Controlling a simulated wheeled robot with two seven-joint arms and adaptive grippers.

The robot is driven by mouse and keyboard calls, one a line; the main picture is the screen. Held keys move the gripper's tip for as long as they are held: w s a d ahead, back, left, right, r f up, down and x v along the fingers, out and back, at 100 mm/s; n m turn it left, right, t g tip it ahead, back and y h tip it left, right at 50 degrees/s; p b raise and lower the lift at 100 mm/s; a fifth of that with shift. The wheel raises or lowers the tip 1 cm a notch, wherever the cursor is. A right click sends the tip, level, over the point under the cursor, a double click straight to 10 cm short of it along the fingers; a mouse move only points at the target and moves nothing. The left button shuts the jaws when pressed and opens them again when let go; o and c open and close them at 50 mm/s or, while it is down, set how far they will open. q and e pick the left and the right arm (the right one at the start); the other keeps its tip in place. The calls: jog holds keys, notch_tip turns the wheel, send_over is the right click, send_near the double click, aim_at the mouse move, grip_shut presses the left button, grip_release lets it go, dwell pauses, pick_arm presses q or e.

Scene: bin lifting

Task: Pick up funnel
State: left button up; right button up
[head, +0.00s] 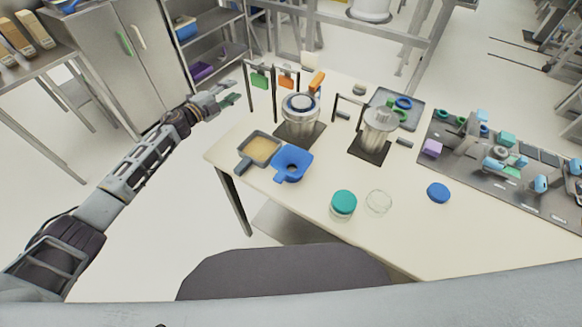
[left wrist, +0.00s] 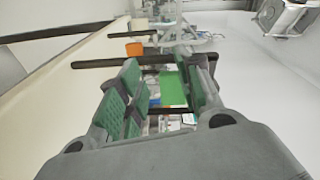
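The blue funnel (head: 292,162) lies on the table near its front left, its short handle pointing toward me. My left gripper (head: 230,94) is up beyond the table's left edge, apart from the funnel. Its green-padded fingers are spread with nothing between them, and the left wrist view shows this gap (left wrist: 165,84) too. The funnel cannot be made out in the left wrist view. My right gripper is not in view.
A tan-filled square pan (head: 258,150) sits left of the funnel. Metal canisters (head: 300,116) stand behind it, beside a dark rack with a green tag (head: 259,80). A teal-lidded jar (head: 343,203) is to the right. The table front (head: 300,205) is clear.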

pick_arm(q)
jog(key=s+d+r+m+g+h, duration=0.1)
jog(key=s+d+r+m+g, duration=0.2)
jog(key=s+d+m+g, duration=0.25)
jog(key=s+d+r+m+g+h, duration=0.1)
jog(key=s+d+r+m+g, duration=0.3)
jog(key=s+d+m, duration=0.25)
jog(key=s+a+f+m+g+y, duration=0.1)
jog(key=s+a+f+m+y, duration=0.1)
jog(key=s, duration=0.4)
jog(key=s+a+f+m+g+y, duration=0.2)
jog(key=s+m+y, duration=0.2)
jog(key=s, duration=0.2)
jog(key=shift+s+f+b, duration=0.15)
jog(key=shift+s+b, duration=0.2)
jog(key=shift+b, duration=0.1)
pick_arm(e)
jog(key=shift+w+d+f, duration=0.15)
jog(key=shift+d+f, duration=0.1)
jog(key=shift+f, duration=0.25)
pick_arm(q)
jog(key=shift+a, duration=0.1)
